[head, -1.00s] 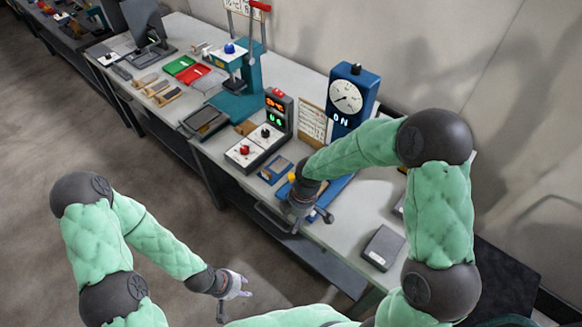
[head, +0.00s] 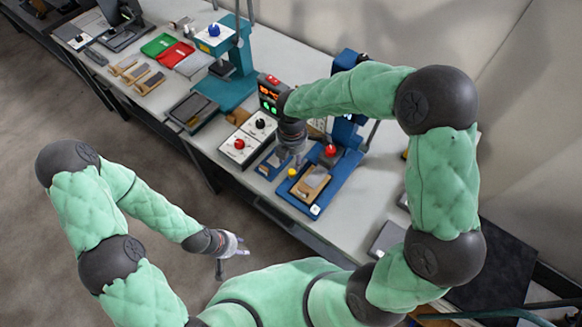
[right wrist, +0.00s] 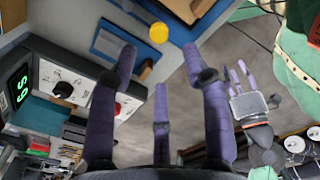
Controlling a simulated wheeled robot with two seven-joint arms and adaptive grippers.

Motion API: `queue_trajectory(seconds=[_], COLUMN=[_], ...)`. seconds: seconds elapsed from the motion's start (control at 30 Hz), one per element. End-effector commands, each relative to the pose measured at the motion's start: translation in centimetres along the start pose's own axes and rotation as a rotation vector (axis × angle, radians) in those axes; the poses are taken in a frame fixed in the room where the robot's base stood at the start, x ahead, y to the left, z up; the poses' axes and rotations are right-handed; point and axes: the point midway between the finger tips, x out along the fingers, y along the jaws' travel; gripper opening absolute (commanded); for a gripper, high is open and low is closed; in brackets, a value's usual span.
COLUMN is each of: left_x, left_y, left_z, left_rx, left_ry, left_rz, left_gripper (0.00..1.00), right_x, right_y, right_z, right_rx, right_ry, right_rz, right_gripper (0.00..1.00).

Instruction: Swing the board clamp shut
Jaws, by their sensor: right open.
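The blue clamp fixture (head: 333,187) stands on the bench with a tan-edged grey board (head: 311,182) in it. A red knob (head: 331,150) stands up at its far side, apart from the board; the clamp's arm is partly hidden by my right arm. A yellow button (head: 292,173) sits at the fixture's left corner and shows in the right wrist view (right wrist: 158,33). My right gripper (head: 296,160) is open and empty, just left of the knob, near the button; its fingers (right wrist: 165,75) are spread in the wrist view. My left gripper (head: 240,246) hangs low, empty, its fingers apart (right wrist: 240,82).
A control box (head: 247,139) with red and black knobs stands left of the fixture, with a small blue tray (head: 272,162) between. The blue gauge post behind is partly hidden by my arm.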

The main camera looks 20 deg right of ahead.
Motion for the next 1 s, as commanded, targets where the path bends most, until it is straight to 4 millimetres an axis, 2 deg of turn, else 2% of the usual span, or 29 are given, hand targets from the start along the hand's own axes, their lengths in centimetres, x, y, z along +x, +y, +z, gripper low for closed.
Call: queue_trajectory(seconds=[0.03, 0.1, 0.4, 0.6, 0.87, 1.0], left_x=[0.5, 0.8, 1.8, 1.9, 1.9, 1.9], left_y=[-0.2, -0.3, -0.6, -0.7, -0.7, -0.7], left_z=[0.0, -0.1, -0.1, -0.1, -0.1, -0.1], left_rx=[0.000, 0.000, 0.000, 0.000, 0.000, 0.000], left_ry=[0.000, 0.000, 0.001, 0.001, 0.001, 0.001], left_rz=[0.000, 0.000, 0.000, 0.000, 0.000, 0.000], left_gripper=[0.40, 0.40, 0.40, 0.40, 0.40, 0.40], right_x=[1.3, 2.6, 6.8, 7.7, 7.7, 7.7], right_y=[-0.1, -0.1, 0.0, 0.0, 0.0, 0.0], right_z=[0.0, 0.0, 0.0, 0.0, 0.0, 0.0], right_rx=[0.001, 0.002, 0.002, 0.003, 0.003, 0.003], right_ry=[0.000, 0.001, 0.001, 0.001, 0.001, 0.001], right_rz=[-0.004, -0.004, -0.001, -0.001, 0.000, 0.000], right_gripper=[0.49, 0.49, 0.49, 0.49, 0.49, 0.09])
